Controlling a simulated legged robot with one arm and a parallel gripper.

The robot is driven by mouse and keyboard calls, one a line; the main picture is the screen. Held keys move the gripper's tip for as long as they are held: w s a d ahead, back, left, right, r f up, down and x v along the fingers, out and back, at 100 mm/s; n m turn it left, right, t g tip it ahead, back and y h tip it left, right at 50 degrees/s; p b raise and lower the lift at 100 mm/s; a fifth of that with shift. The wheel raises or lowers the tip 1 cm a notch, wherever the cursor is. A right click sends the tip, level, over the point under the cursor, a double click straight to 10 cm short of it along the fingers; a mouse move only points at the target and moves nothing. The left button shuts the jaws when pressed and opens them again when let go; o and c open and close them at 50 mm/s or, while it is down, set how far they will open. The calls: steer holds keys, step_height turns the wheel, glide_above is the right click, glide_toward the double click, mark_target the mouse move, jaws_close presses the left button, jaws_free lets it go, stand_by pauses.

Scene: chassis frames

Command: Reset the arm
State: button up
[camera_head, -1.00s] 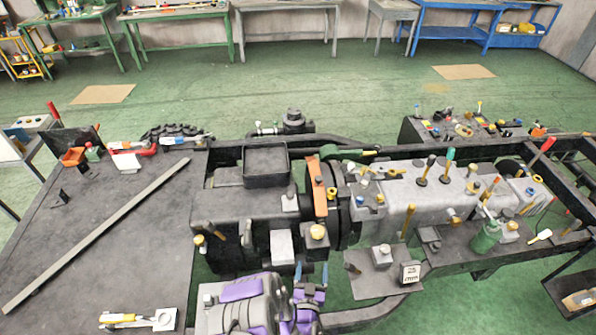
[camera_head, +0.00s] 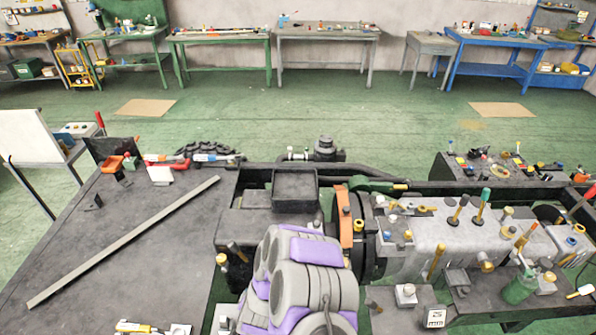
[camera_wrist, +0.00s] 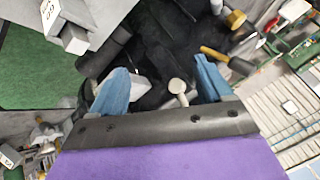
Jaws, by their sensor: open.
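My gripper (camera_wrist: 158,90) shows in the wrist view as two blue fingers set wide apart, with nothing held between them. Beyond the fingers is the dark chassis machinery, with a pale knob and a wood-coloured handle (camera_wrist: 228,62) close by. In the head view my grey and purple arm (camera_head: 300,275) is folded at the bottom centre, in front of the chassis. The gripper's fingers are hidden in that view.
The chassis gearbox (camera_head: 425,240) with several upright handles stands to the right. A dark plate (camera_head: 110,230) with a long grey bar (camera_head: 125,240) lies to the left. Green floor (camera_head: 300,115) is open behind, with workbenches along the wall.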

steer(key=s+a+r+n+g+y, duration=0.1)
steer(key=a+r+n+g+y, duration=0.25)
steer(key=r, duration=1.45)
steer(key=s+d+r+n+g, duration=0.1)
steer(key=s+d+r+n, duration=0.1)
steer(key=s+d+r, duration=0.3)
steer(key=s+d+r+n+g, duration=0.1)
steer(key=s+d+r+g, duration=0.15)
steer(key=d+r, duration=0.4)
steer(key=s+d+r+g+h, duration=0.1)
steer(key=s+d+r+h, duration=0.1)
steer(key=s+d+r, duration=0.35)
steer(key=s+d+r+g+h, duration=0.1)
steer(key=s+d+r, duration=0.1)
steer(key=s+d, duration=0.65)
steer(key=s+d+r+h, duration=0.2)
steer(key=s+d+r, duration=0.1)
steer(key=s+d, duration=0.35)
step_height(320, 180, down, 16)
steer(key=a+b, duration=0.1)
steer(key=b, duration=1.5)
steer(key=shift+s+f, duration=0.2)
steer(key=shift+m, duration=0.25)
steer(key=shift+c, duration=0.4)
